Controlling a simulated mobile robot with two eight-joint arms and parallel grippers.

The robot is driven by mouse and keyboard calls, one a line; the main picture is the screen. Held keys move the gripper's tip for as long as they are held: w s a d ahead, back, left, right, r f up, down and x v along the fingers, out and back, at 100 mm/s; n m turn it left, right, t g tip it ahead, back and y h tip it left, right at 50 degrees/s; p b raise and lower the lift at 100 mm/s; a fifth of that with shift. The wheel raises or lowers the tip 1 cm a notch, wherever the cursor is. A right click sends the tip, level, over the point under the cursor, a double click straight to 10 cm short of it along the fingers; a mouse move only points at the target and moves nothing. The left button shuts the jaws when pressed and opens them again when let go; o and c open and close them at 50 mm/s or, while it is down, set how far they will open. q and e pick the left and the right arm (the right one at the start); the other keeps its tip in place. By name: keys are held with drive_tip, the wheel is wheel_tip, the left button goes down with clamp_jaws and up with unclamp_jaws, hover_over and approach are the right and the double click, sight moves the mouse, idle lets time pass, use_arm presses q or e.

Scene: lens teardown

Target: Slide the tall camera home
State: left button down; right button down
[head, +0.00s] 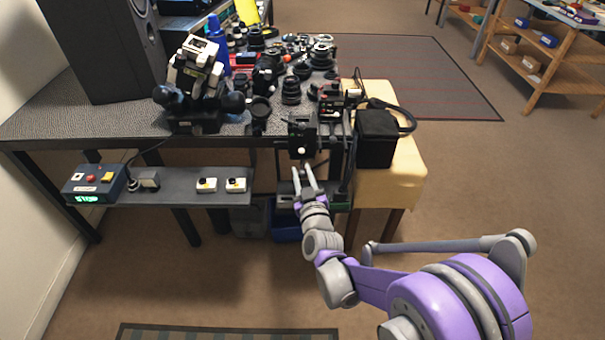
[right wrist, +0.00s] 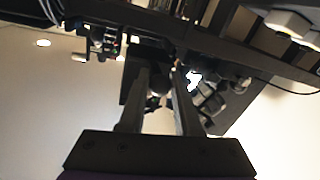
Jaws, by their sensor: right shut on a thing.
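What looks like the tall camera is a black upright block (head: 302,136) at the front right edge of the bench, beside a dark rail assembly (head: 337,122). A small pale knob (head: 301,151) shows low on its front face. My right gripper (head: 303,170) reaches up to this knob from below and in front, its fingers close together. In the right wrist view, the fingers (right wrist: 161,78) stand on either side of the small knob (right wrist: 155,101), against a dark body; the exact contact is hard to see. My left gripper is not in view.
The dark bench (head: 120,120) holds many lenses (head: 291,90) and a white-and-black device (head: 195,68). A low shelf (head: 190,194) carries a control box (head: 94,183). A black box (head: 376,138) stands on a yellow stool (head: 405,160) at right. Floor right of it is clear.

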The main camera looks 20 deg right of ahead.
sight(302, 151)
drive_tip(key=w+d, duration=0.1)
drive_tip(key=w, duration=0.5)
drive_tip(key=w+d, duration=0.1)
drive_tip(key=w, duration=0.2)
drive_tip(key=shift+w+d, duration=0.15)
drive_tip(key=shift+d, duration=0.15)
drive_tip(key=c, duration=0.6)
unclamp_jaws()
drive_tip(key=shift+a, duration=0.1)
